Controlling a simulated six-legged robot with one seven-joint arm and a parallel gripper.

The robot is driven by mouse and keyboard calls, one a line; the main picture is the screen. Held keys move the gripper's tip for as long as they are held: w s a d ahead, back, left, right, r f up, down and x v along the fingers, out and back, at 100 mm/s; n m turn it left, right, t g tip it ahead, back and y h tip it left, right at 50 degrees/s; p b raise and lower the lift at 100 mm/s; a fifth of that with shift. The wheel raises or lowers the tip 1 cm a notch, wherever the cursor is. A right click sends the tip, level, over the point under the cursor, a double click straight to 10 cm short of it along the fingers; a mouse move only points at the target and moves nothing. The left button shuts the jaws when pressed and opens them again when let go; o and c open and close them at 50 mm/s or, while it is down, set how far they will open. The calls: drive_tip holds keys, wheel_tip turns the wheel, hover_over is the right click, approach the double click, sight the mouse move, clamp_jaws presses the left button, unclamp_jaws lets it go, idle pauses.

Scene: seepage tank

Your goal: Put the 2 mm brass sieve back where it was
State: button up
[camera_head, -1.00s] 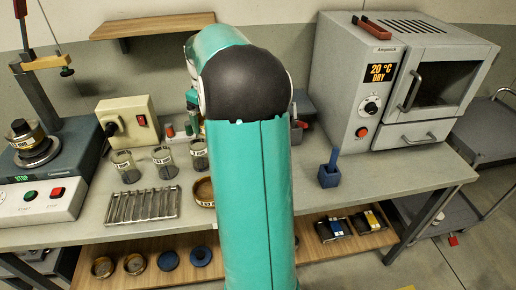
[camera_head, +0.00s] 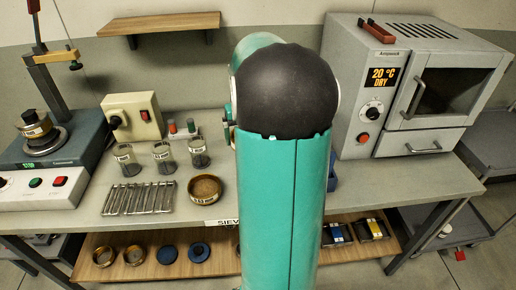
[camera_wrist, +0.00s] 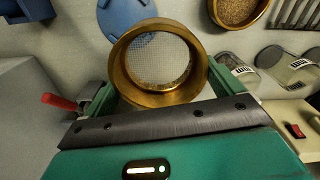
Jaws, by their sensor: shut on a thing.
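My gripper (camera_wrist: 162,78) is shut on a brass sieve (camera_wrist: 124,82), one finger on each side of its rim, in the wrist view. The sieve has a pale wire mesh, seen through its open ring, and is above the grey bench. No size mark on it is readable. A blue disc (camera_wrist: 128,22) lies on the bench partly behind it. In the head view my arm hides the gripper and held sieve. Two brass rings (camera_head: 103,257) (camera_head: 134,255) and two blue discs (camera_head: 167,255) (camera_head: 199,252) lie on the wooden lower shelf (camera_head: 170,272).
A brass sieve filled with brown grains (camera_head: 205,188) sits on the bench beside a metal rack (camera_head: 139,198) and several glass jars (camera_head: 199,153). An oven (camera_head: 385,90) stands right, a sieve shaker (camera_head: 50,150) left. A label reading "SIEV" (camera_head: 224,223) marks the bench edge.

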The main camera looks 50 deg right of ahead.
drive_tip(key=w+d+f, duration=0.2)
drive_tip(key=d+f, duration=0.1)
drive_tip(key=w+d+f, duration=0.2)
drive_tip(key=d+f, duration=0.1)
drive_tip(key=d, duration=0.1)
drive_tip(key=w+d+f, duration=0.3)
drive_tip(key=d, duration=0.1)
drive_tip(key=shift+w+d+f, duration=0.1)
drive_tip(key=shift+d+f, duration=0.15)
drive_tip(key=shift+f, duration=0.05)
drive_tip(key=shift+w+d+f, duration=0.1)
drive_tip(key=shift+d+f, duration=0.05)
drive_tip(key=shift+f, duration=0.1)
drive_tip(key=shift+d+f, duration=0.1)
drive_tip(key=shift+f, duration=1.5)
drive_tip(key=shift+f, duration=0.1)
drive_tip(key=o, duration=0.7)
drive_tip(key=shift+f, duration=0.1)
drive_tip(key=shift+o, duration=0.3)
wheel_tip(320, 180, up, 12)
drive_tip(key=shift+r, duration=0.2)
